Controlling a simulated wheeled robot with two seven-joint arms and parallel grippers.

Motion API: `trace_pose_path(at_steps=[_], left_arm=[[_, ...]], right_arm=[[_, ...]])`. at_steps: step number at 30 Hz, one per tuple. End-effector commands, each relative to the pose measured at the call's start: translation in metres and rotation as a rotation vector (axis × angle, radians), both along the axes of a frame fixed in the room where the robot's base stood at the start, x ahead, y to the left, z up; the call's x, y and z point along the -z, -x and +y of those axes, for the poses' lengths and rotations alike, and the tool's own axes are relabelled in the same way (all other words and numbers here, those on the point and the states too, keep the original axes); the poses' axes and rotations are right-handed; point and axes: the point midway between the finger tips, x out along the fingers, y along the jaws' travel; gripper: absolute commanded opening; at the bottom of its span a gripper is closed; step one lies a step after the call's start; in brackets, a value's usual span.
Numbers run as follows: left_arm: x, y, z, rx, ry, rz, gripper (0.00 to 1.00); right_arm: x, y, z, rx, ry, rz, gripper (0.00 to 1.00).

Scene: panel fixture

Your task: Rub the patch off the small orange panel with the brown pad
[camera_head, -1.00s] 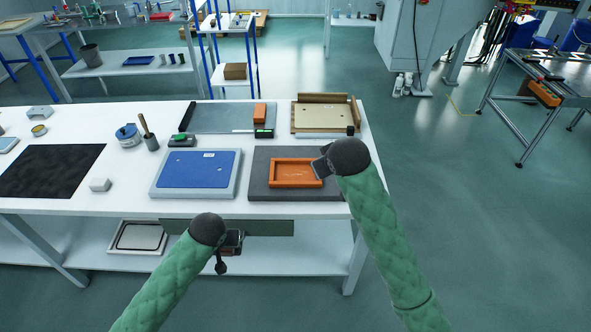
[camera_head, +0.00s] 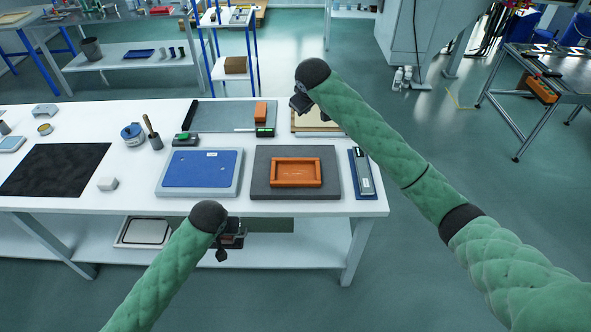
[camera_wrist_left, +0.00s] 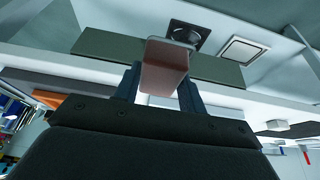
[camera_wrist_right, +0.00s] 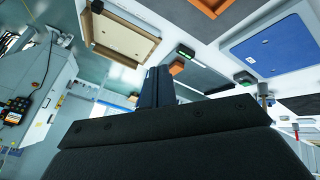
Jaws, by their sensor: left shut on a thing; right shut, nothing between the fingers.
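The small orange panel (camera_head: 297,183), a shallow framed tray, lies on a dark grey mat at the right of the white table. A faint pale mark shows on its floor. My left gripper (camera_head: 232,240) is in front of the table's front edge, left of and nearer than the panel. In the left wrist view the brown pad (camera_wrist_left: 165,66), a reddish-brown block, is held between the left fingers (camera_wrist_left: 160,88). My right gripper (camera_head: 299,106) is shut and empty above the back right of the table, over the wooden tray. The right wrist view shows its fingers (camera_wrist_right: 156,88) together.
A blue panel (camera_head: 198,168) on a grey base is left of the mat (camera_head: 265,187). A blue tray (camera_head: 368,193) with a grey device is right of it. A wooden tray (camera_head: 327,124), a green-topped box (camera_head: 185,139) and an orange block (camera_head: 261,110) stand behind.

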Motion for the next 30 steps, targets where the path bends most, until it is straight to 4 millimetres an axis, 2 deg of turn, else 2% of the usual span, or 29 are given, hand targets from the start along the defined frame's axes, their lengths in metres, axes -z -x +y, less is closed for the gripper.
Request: trace_pose_path(at_steps=[1, 5, 12, 16, 19, 23, 30], left_arm=[[-0.005, 0.000, 0.000, 0.000, 0.000, 0.000, 0.22], [-0.005, 0.000, 0.000, 0.000, 0.000, 0.000, 0.22], [-0.005, 0.000, 0.000, 0.000, 0.000, 0.000, 0.22], [-0.005, 0.000, 0.000, 0.000, 0.000, 0.000, 0.22], [-0.005, 0.000, 0.000, 0.000, 0.000, 0.000, 0.22], [-0.005, 0.000, 0.000, 0.000, 0.000, 0.000, 0.22], [0.003, 0.000, 0.000, 0.000, 0.000, 0.000, 0.22]], right_arm=[[0.007, -0.008, -0.006, 0.010, 0.019, 0.037, 0.00], [0.048, -0.014, -0.015, 0.031, 0.043, 0.146, 0.00], [0.125, -0.006, -0.032, 0.085, 0.060, 0.333, 0.00], [0.160, 0.001, -0.040, 0.129, 0.048, 0.442, 0.00], [0.175, 0.004, -0.046, 0.169, 0.017, 0.514, 0.00], [0.176, 0.012, -0.041, 0.193, -0.017, 0.561, 0.00], [0.184, 0.012, -0.042, 0.222, -0.021, 0.560, 0.00]])
